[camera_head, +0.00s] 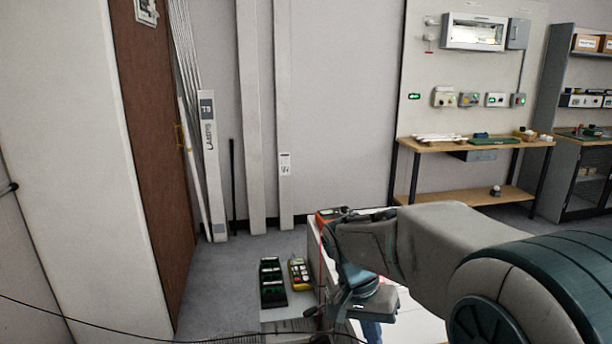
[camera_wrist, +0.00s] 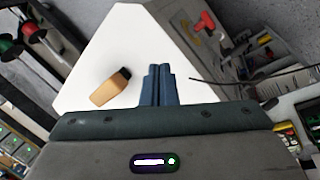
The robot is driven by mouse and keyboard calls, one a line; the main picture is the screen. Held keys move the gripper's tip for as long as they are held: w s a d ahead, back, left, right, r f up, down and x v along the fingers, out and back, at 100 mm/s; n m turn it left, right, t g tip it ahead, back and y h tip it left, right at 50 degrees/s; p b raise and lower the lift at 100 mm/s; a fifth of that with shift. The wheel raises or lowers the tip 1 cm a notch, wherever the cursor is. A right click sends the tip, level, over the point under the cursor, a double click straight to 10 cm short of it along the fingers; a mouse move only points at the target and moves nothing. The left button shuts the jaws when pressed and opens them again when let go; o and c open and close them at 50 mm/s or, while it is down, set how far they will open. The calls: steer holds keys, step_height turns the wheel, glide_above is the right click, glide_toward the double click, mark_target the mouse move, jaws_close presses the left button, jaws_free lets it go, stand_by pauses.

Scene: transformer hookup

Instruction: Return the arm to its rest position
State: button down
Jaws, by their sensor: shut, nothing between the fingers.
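My arm reaches in from the right in the head view and ends above a white surface (camera_head: 415,318). My gripper shows in the wrist view (camera_wrist: 158,82) with its two blue fingers pressed together and nothing between them. In the head view the gripper's end is mostly hidden behind the wrist, with only a bit of blue showing at the bottom edge. The gripper is above the white surface (camera_wrist: 105,65) in the wrist view. A tan block with a dark end (camera_wrist: 110,88) lies on that surface, left of the fingers and apart from them.
A green and black item (camera_head: 272,283) and a yellow item (camera_head: 300,274) are left of the white surface. A thin black cable (camera_head: 150,333) crosses the lower left. A wooden workbench (camera_head: 470,147) stands at the back right. Open floor (camera_head: 220,275) lies left.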

steer(key=s+d+r+n+t+y+p, duration=0.1)
steer(key=s+r+n+t+p, duration=0.1)
steer(key=s, duration=0.4)
steer(key=s+d+r+n+t+y+p, duration=0.1)
steer(key=s+r+n+t+y+p, duration=0.1)
steer(key=s+r+n+p, duration=0.1)
steer(key=s+r, duration=0.1)
steer(key=s, duration=0.1)
steer(key=shift+s+d, duration=0.3)
steer(key=shift+s, duration=0.05)
